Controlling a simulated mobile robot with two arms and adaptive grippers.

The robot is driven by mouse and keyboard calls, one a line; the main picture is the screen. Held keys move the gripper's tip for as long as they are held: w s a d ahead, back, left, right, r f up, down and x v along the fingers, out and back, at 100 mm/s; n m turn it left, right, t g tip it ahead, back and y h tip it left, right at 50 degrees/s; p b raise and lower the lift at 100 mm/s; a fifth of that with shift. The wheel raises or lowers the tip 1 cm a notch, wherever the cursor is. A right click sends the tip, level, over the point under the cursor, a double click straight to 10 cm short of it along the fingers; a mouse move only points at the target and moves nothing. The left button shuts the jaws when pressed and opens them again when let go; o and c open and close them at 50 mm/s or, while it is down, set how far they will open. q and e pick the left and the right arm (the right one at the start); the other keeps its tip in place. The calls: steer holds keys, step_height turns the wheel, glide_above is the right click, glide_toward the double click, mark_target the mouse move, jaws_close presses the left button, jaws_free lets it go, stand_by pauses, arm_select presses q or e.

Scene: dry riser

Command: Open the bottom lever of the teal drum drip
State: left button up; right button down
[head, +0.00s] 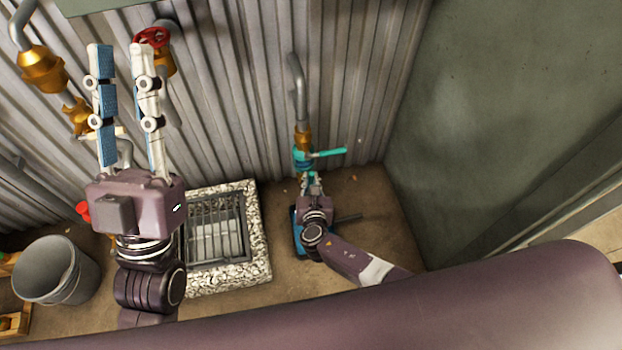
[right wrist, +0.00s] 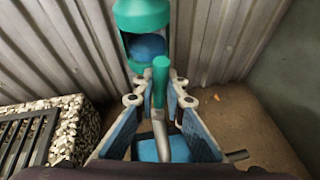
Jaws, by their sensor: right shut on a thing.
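The teal drum drip is on the pipe at the corrugated wall; its teal body (right wrist: 141,14) with a blue part shows at the top of the right wrist view. In the head view a teal lever (head: 328,153) sticks out to the right near its top. The bottom lever (right wrist: 160,78), with a teal end and a pale metal shank, stands between the fingers of my right gripper (right wrist: 159,96), which is shut on it. In the head view my right gripper (head: 312,178) mostly hides this lower part. My left gripper (head: 121,48) is open and empty, raised at the left.
A blue base (right wrist: 165,148) sits on the floor below the right gripper. A stone-edged floor grate (head: 262,235) lies to its left, and a grey bucket (head: 50,270) stands far left. Brass-fitted pipes with a red handwheel (head: 152,37) are behind the left gripper. A green wall (head: 480,110) bounds the right.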

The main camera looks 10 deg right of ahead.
steer(key=c, duration=2)
jaws_free()
steer(key=shift+o, duration=0.2)
steer(key=shift+s, duration=0.15)
steer(key=v, duration=1.1)
steer(key=shift+s+r, duration=0.2)
steer(key=shift+s, duration=0.15)
steer(key=shift+a, duration=0.1)
